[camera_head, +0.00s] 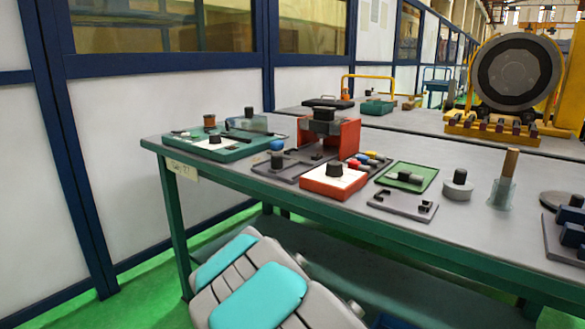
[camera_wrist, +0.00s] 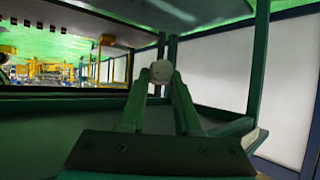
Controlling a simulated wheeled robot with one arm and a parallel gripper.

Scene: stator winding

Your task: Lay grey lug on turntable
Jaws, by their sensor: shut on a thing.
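My gripper (camera_wrist: 160,76) shows in the wrist view, its two green fingers drawn together at the tips. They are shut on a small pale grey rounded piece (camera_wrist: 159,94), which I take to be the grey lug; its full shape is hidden. The head view does not show the gripper. A low round grey base with a black knob (camera_head: 457,188) stands on the table. A flat dark disc (camera_head: 560,199) lies at the right. I cannot tell which of these is the turntable.
The table (camera_head: 465,229) holds a red box with a white top (camera_head: 334,184), a green tray (camera_head: 420,173), a red bracket (camera_head: 346,136), a grey plate (camera_head: 389,206) and a clear cup holding a wooden rod (camera_head: 510,163). Bare tabletop shows along the front.

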